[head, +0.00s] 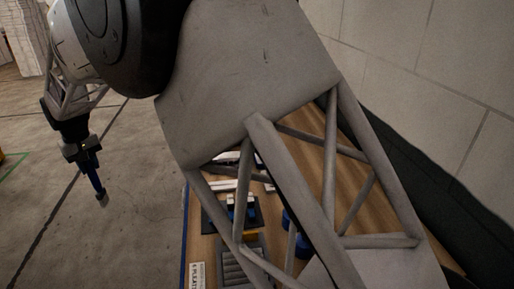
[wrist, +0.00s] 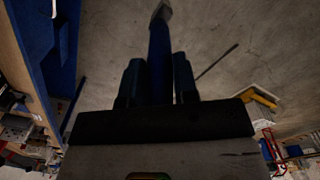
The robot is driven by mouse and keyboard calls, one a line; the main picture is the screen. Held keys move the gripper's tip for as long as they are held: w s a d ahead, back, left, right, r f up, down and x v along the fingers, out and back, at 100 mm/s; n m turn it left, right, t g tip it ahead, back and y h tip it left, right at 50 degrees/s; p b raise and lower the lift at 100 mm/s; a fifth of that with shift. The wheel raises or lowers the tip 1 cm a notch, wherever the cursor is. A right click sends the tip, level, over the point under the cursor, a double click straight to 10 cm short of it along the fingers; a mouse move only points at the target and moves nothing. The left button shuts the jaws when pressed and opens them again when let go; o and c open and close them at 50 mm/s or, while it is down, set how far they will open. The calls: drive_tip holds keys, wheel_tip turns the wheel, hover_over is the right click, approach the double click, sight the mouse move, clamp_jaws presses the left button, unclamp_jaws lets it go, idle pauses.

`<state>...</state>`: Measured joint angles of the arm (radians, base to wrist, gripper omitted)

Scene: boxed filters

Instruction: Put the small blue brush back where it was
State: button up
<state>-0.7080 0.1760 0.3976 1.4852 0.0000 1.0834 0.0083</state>
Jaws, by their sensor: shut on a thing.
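My gripper (head: 90,165) hangs over the floor at the left of the head view, left of the table. It is shut on the small blue brush (head: 99,189), which points down with a pale tip at its lower end. In the wrist view, the blue brush (wrist: 160,48) stands out between the two dark fingers of my gripper (wrist: 159,72), its pale end away from the camera. The brush is clear of the table. Its original place cannot be made out.
A wooden table (head: 199,247) with a blue edge is partly hidden behind my arm. It bears a dark tray with blue items, a grey ribbed piece (head: 232,267) and a white label (head: 197,275). A yellow-handled object (wrist: 262,99) lies right in the wrist view. Bare floor surrounds my gripper.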

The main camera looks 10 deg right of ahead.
drive_tip(key=shift+w+d+r, duration=0.1)
drive_tip(key=shift+w+d, duration=0.25)
drive_tip(key=shift+w, duration=0.15)
drive_tip(key=w+d+r, duration=0.3)
drive_tip(key=w+d, duration=0.7)
drive_tip(key=d, duration=0.3)
drive_tip(key=w+d+r, duration=0.2)
drive_tip(key=w+d, duration=0.9)
drive_tip(key=d, duration=0.2)
drive_tip(key=w+d+r, duration=0.1)
drive_tip(key=w+d, duration=0.2)
drive_tip(key=d, duration=1.2)
drive_tip(key=w+d+r+n, duration=0.1)
drive_tip(key=w+d, duration=0.3)
drive_tip(key=d, duration=1)
drive_tip(key=shift+d+r, duration=0.35)
drive_tip(key=shift+r, duration=0.1)
drive_tip(key=shift+w, duration=0.1)
drive_tip(key=shift+f, duration=0.1)
